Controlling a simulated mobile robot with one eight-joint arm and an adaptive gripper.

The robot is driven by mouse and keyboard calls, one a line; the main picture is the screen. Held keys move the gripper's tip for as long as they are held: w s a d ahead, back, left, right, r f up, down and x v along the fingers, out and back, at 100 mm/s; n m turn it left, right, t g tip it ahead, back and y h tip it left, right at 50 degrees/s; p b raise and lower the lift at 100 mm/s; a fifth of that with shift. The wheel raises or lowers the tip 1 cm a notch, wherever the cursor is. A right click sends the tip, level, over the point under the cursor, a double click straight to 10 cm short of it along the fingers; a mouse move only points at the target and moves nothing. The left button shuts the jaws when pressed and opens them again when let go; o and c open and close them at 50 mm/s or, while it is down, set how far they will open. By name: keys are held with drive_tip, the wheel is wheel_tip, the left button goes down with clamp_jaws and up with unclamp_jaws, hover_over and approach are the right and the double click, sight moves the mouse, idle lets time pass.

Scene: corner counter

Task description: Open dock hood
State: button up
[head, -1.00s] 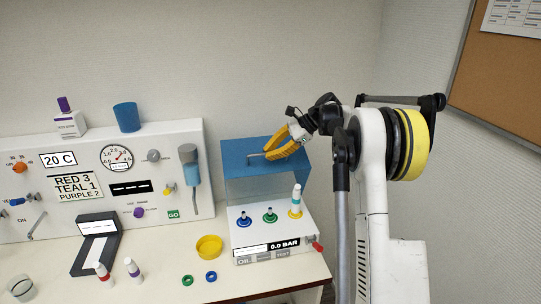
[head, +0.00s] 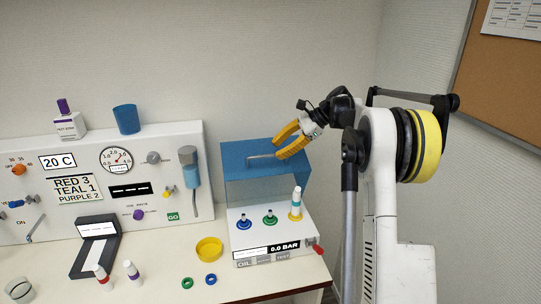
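The dock (head: 270,249) is a white box with a "0.0 BAR" display. Its hood has a blue panel (head: 290,169) with a grey bar handle (head: 260,157) and a see-through panel (head: 262,188) below. The see-through panel comes down behind the coloured pegs on the deck. My gripper (head: 278,148) has yellow fingers spread apart, with nothing seen between them. It is at the right part of the blue panel, close to the handle's right end. I cannot tell whether a fingertip touches the handle or panel.
A white vial (head: 296,200) stands on the dock's yellow peg. A red knob (head: 319,250) sticks out at the dock's right. Left of the dock are a yellow dish (head: 209,248), green and blue rings, two vials and the instrument panel (head: 85,205).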

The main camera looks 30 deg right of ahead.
drive_tip(key=v, duration=0.7)
drive_tip(key=shift+d+r, duration=0.2)
drive_tip(key=shift+r, duration=0.05)
drive_tip(key=shift+s, duration=0.15)
drive_tip(key=s+a+f+n+h+b, duration=0.2)
drive_tip(key=s+a+f+n+b, duration=0.15)
drive_tip(key=s+a, duration=0.45)
drive_tip(key=s+a+f+n+h+b, duration=0.2)
drive_tip(key=s+a+n+b, duration=0.25)
drive_tip(key=a, duration=0.75)
drive_tip(key=s+a+f+n+h+b, duration=0.1)
drive_tip(key=s+a+f+n+b, duration=0.1)
drive_tip(key=s+f, duration=0.4)
drive_tip(key=s+a+f+n+t+h+b, duration=0.1)
drive_tip(key=s+a+f+n+b, duration=0.2)
drive_tip(key=s+a+f+n, duration=0.1)
drive_tip(key=s+a+f+n+h+b, duration=0.2)
drive_tip(key=s+f+n, duration=0.3)
drive_tip(key=s+f, duration=0.4)
drive_tip(key=shift+a+n+t+b, duration=0.3)
drive_tip(key=shift+a+t+b, duration=0.1)
